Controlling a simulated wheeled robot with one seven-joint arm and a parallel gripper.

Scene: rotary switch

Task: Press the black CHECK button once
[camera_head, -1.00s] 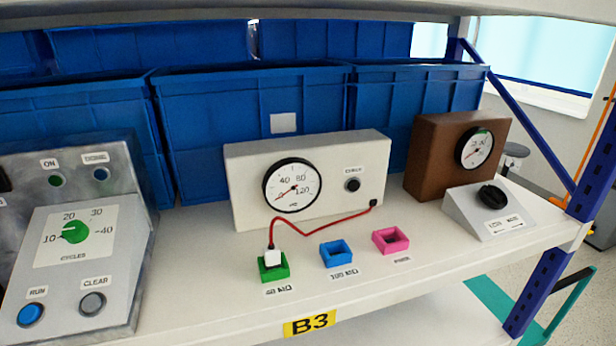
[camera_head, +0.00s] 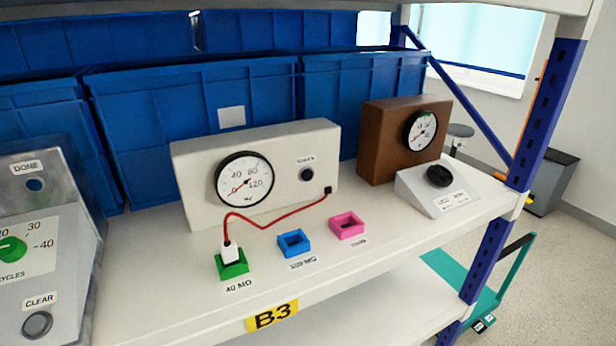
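The black CHECK button (camera_head: 306,174) is a small round knob on the front of a cream box (camera_head: 200,195), under a small label too blurred to read surely. Left of it on the same box is a round white gauge (camera_head: 244,179) with a red needle pointing to the lower left. A red cable (camera_head: 270,222) runs from a black socket right of the button to a white plug (camera_head: 231,253) in the green holder (camera_head: 232,266). My gripper is not in view.
Blue (camera_head: 294,243) and pink (camera_head: 347,226) holders sit on the shelf (camera_head: 180,290). A brown box (camera_head: 384,150) with a gauge and a grey box with a black knob (camera_head: 439,176) stand right. A metal panel (camera_head: 50,270) stands left. Blue bins (camera_head: 150,130) line the back.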

